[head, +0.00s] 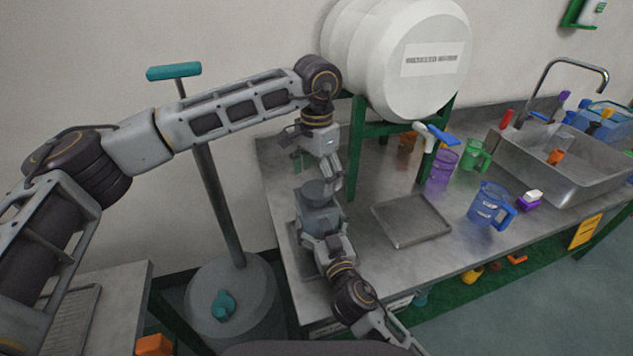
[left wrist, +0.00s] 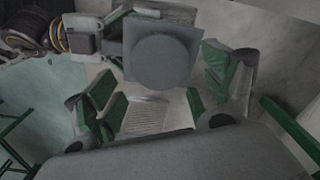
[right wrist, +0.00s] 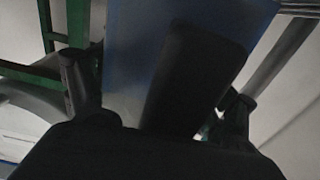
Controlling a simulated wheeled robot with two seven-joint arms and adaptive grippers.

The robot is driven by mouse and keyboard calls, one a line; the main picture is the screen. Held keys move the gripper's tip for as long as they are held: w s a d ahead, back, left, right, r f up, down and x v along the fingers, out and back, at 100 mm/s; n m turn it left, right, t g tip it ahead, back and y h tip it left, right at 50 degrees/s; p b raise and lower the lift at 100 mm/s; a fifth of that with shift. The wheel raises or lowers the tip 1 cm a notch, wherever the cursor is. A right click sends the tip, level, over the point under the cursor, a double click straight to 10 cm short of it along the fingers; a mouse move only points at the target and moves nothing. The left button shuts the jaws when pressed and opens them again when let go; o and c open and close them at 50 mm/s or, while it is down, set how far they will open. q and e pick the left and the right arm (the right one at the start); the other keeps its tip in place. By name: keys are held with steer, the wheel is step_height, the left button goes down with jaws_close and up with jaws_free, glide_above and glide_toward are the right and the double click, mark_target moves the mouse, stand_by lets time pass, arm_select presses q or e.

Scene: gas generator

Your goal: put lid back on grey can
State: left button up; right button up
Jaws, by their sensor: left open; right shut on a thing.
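The grey can (head: 317,218) is upright near the left end of the steel table. A round grey disc that looks like the lid (head: 316,191) is on its top; I cannot tell how firmly it is seated. In the left wrist view, the disc (left wrist: 163,62) lies flat and centred on the can's squarish top. My left gripper (head: 332,184) is open and empty, just above and beside the can's top. My right gripper (head: 328,243) is shut on the can's near side. The can's bluish-grey face (right wrist: 137,40) fills the middle of the right wrist view.
An empty metal tray (head: 411,220) lies right of the can. A white barrel (head: 400,55) on a green stand is behind. A blue jug (head: 488,204), purple and green cups, and a sink (head: 560,165) are further right. The table's left edge is close to the can.

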arm_select(q)
steer(key=shift+r, duration=0.7)
steer(key=shift+w+d+r+t, duration=0.1)
steer(key=shift+w+r+t, duration=0.05)
steer(key=shift+r, duration=0.6)
steer(key=shift+w+r+t, duration=0.15)
steer(key=shift+r, duration=0.55)
steer(key=n, duration=0.6)
steer(key=shift+s+r, duration=0.1)
steer(key=n, duration=1.2)
steer(key=shift+s, duration=0.1)
steer(key=n, duration=0.5)
steer(key=shift+n, duration=0.4)
steer(key=n, duration=0.6)
steer(key=shift+s, duration=0.1)
steer(key=n, duration=0.5)
steer(key=shift+n, duration=0.3)
